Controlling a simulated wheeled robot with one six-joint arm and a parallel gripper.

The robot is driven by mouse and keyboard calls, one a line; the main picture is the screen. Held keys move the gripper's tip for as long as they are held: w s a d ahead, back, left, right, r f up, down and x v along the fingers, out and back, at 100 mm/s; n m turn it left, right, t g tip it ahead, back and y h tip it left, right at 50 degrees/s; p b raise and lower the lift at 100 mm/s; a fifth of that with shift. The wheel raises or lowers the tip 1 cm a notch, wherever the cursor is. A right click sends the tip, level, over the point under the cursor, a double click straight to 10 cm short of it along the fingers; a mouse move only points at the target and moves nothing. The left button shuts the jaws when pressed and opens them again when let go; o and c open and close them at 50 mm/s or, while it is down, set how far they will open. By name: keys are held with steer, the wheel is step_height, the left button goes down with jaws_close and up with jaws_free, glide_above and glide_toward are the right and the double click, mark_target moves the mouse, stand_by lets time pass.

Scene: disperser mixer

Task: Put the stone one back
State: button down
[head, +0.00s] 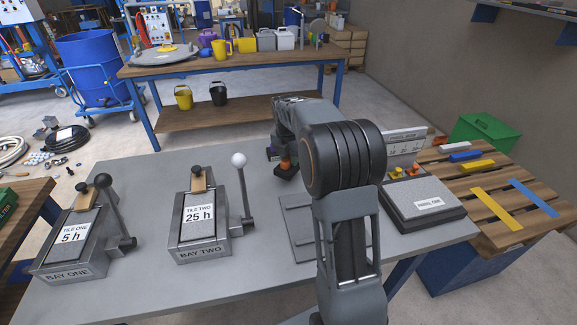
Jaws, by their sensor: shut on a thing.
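My gripper (284,168) is low over the middle of the grey table (150,180), right of bay two, partly hidden behind my own arm. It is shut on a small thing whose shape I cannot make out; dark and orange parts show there. No label reading "stone" is legible, so I cannot tell which thing is the stone one. Bay one (70,272) holds tile one (75,232), marked 5 h, and bay two (197,248) holds tile two (198,214), marked 25 h. Each bay has a lever: black-knobbed at bay one, white-knobbed at bay two.
A flat grey plate (297,228) lies partly behind my arm. A pallet (480,180) with coloured bars stands at right. The table between bay two and the plate is clear.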

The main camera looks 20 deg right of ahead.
mark_target(289, 166)
steer(key=shift+w+a+f, duration=0.1)
steer(key=shift+w+f, duration=0.2)
steer(key=shift+f, duration=0.05)
steer(key=shift+w+f, duration=0.15)
steer(key=shift+f, duration=1.5)
steer(key=shift+f+b, duration=0.15)
steer(key=shift+b, duration=0.15)
steer(key=c, duration=0.9)
jaws_free()
